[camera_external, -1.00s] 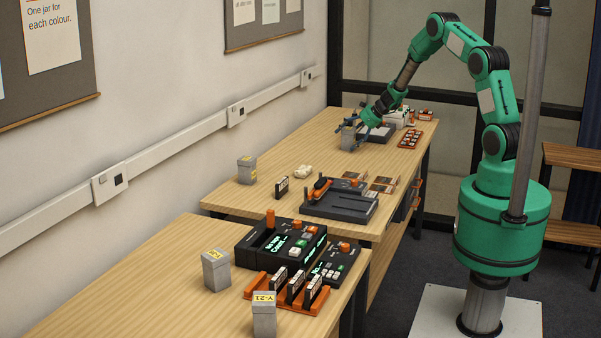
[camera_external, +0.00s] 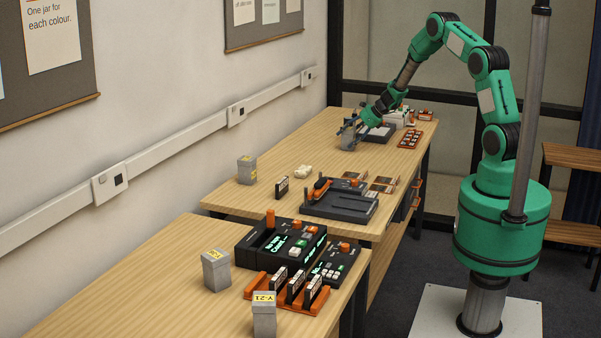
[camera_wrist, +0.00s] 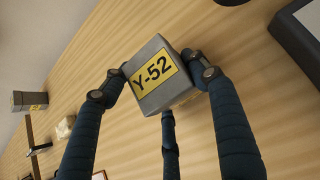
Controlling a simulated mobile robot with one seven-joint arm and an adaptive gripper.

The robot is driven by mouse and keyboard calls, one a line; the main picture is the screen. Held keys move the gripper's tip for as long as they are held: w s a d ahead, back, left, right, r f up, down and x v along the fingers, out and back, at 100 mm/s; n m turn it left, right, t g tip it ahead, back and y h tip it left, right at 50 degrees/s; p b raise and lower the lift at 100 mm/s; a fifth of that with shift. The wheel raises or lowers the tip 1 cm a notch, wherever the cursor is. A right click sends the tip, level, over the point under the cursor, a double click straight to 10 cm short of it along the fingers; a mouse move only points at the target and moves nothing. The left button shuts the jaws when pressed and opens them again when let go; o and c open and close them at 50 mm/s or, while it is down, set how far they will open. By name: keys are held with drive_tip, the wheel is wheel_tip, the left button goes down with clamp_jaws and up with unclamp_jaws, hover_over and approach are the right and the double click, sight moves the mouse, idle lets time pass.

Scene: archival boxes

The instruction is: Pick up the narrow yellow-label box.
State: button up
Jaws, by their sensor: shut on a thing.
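A narrow grey box (camera_wrist: 158,94) with a yellow label reading Y-52 is between the fingers of my gripper (camera_wrist: 157,85) in the wrist view. The fingers press on its sides, and the label faces the camera. In the external view my gripper (camera_external: 357,130) is low at the far table, around the same grey box (camera_external: 347,140), partly covering it. I cannot tell whether the box touches the table. Other grey boxes with yellow labels stand upright: one on the far table (camera_external: 246,170), and two on the near table, one (camera_external: 215,271) at the left and Y-21 (camera_external: 264,316) at the front.
A dark tray with an orange handle (camera_external: 340,204) sits on the far table, with a small black card (camera_external: 282,190) and white lumps (camera_external: 303,172) nearby. Dark devices (camera_external: 281,245) and an orange rack (camera_external: 282,291) occupy the near table. Bare wood lies left of my gripper.

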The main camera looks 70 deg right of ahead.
sight(348, 129)
drive_tip(key=shift+r, duration=0.65)
wheel_tip(348, 129, up, 2)
drive_tip(key=shift+r+p, duration=0.15)
drive_tip(key=shift+p, duration=0.45)
drive_tip(key=s+a+r+p, duration=0.1)
drive_tip(key=s+a, duration=0.8)
drive_tip(key=s, duration=0.4)
drive_tip(key=shift+r, duration=0.15)
drive_tip(key=shift+s, duration=0.1)
drive_tip(key=shift+r, duration=0.1)
